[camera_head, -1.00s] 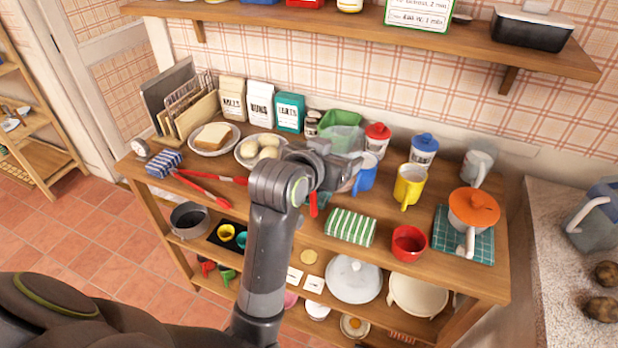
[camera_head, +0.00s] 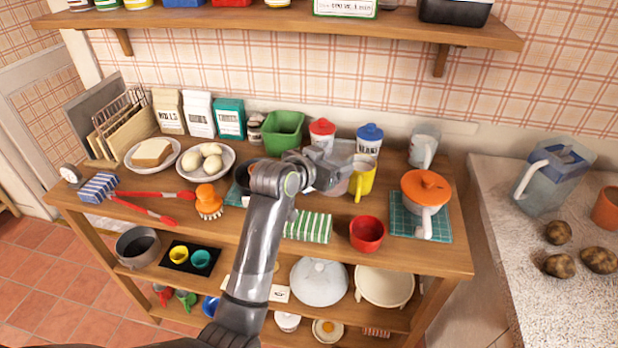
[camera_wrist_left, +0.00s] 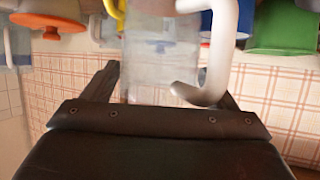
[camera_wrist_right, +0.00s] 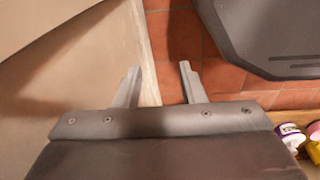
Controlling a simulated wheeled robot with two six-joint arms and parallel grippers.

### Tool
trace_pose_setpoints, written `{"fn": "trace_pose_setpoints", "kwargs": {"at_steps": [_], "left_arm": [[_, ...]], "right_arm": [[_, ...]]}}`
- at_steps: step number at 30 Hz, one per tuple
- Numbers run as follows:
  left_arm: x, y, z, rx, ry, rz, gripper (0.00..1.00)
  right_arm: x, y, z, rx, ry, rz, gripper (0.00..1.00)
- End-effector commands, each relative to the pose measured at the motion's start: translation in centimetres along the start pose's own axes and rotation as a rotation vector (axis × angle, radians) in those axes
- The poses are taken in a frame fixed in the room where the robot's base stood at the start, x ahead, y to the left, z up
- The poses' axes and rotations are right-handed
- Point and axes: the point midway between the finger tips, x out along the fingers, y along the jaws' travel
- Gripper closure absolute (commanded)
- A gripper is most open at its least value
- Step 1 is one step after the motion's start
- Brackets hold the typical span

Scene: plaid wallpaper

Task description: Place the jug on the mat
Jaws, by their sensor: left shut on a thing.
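A clear, see-through jug with a white handle (camera_wrist_left: 160,60) is between the fingers of my left gripper (camera_head: 326,168). In the head view the jug (camera_head: 340,183) is partly hidden by the gripper, held above the middle of the wooden table. My left gripper (camera_wrist_left: 165,88) is shut on it. The teal gridded mat (camera_head: 442,227) lies on the table to the right of the jug. A white pot with an orange lid (camera_head: 425,187) stands on it. My right gripper (camera_wrist_right: 158,70) is open and empty, over the tiled floor beside a pale surface.
A yellow mug (camera_head: 364,180), red cup (camera_head: 367,233) and striped cloth (camera_head: 308,227) stand near the held jug. A clear container with a handle (camera_head: 423,147) is behind the mat. Another large jug (camera_head: 553,178) and several potatoes are on the right counter (camera_head: 510,237).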

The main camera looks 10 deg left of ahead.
Motion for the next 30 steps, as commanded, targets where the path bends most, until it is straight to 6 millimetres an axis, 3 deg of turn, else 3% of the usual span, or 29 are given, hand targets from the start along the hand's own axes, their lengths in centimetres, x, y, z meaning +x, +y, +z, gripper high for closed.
{"fn": "trace_pose_setpoints", "kwargs": {"at_steps": [12,25,26,28,30], "left_arm": [[1.9,0.1,4.4,-0.001,-0.001,-0.001,0.47],[2.2,0.1,5.1,0.000,0.002,-0.001,0.47],[2.2,0.1,5.2,-0.001,0.000,-0.001,0.19],[2.2,0.1,5.1,0.000,0.001,-0.001,0.11],[2.2,0.1,5.1,0.000,0.000,-0.001,0.11]], "right_arm": [[-0.4,0.0,0.1,0.000,-0.002,0.000,0.64],[-0.3,-0.1,0.2,0.001,-0.002,-0.002,0.64],[-0.3,-0.2,0.2,0.001,-0.002,-0.002,0.64],[-0.3,-0.3,0.2,0.002,-0.002,-0.003,0.64],[-0.3,-0.3,0.2,0.002,-0.002,-0.004,0.64]]}}
